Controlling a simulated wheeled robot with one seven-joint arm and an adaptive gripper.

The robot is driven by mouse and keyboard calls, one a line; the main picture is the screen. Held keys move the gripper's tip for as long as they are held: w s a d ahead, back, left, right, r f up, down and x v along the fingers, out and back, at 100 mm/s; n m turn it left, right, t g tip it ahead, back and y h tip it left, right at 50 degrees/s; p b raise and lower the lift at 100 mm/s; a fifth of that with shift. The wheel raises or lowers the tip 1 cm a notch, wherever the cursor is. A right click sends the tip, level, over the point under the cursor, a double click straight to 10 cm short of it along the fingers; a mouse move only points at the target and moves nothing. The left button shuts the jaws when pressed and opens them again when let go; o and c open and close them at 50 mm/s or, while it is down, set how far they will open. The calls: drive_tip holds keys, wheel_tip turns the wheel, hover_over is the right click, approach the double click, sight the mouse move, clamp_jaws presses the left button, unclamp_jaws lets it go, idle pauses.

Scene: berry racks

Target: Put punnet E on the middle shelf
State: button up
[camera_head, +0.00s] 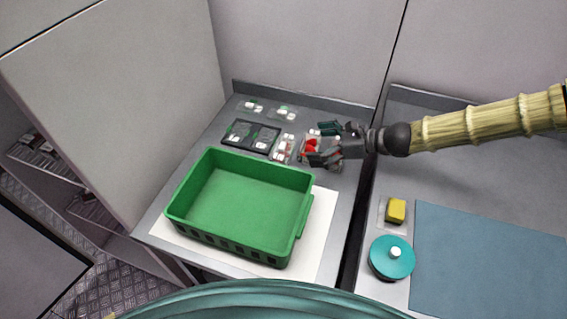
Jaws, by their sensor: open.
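Several small clear punnets with white labels stand at the back of the grey counter. The labels are too small to read, so I cannot tell which is punnet E. One punnet with red berries (310,148) lies at my gripper (319,144). My gripper is open, with its dark fingers spread over or around that punnet; I cannot tell whether they touch it. Another punnet (283,149) is just left of it. At the far left, partly hidden by a grey panel, are shelves (42,160) holding small items; I cannot tell which is the middle one.
A large empty green crate (240,205) stands on a white sheet (322,222) at the counter's front. A black tray (250,137) holds punnets behind it. Right of a gap are a yellow block (396,210), a teal round lidded thing (391,258) and a blue mat (490,265).

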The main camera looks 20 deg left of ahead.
sight(285, 146)
drive_tip(key=shift+f+p+x, duration=0.15)
drive_tip(key=shift+p+x, duration=0.05)
drive_tip(key=shift+x, duration=1.25)
drive_tip(key=shift+f+p+x, duration=0.1)
drive_tip(key=shift+p+x, duration=0.1)
drive_tip(key=shift+x, duration=1.25)
drive_tip(key=shift+a+f+p, duration=0.1)
drive_tip(key=shift+a+p, duration=0.3)
drive_tip(key=shift+a, duration=0.2)
drive_tip(key=shift+p+x, duration=0.55)
drive_tip(key=shift+x, duration=1.45)
drive_tip(key=c, duration=0.9)
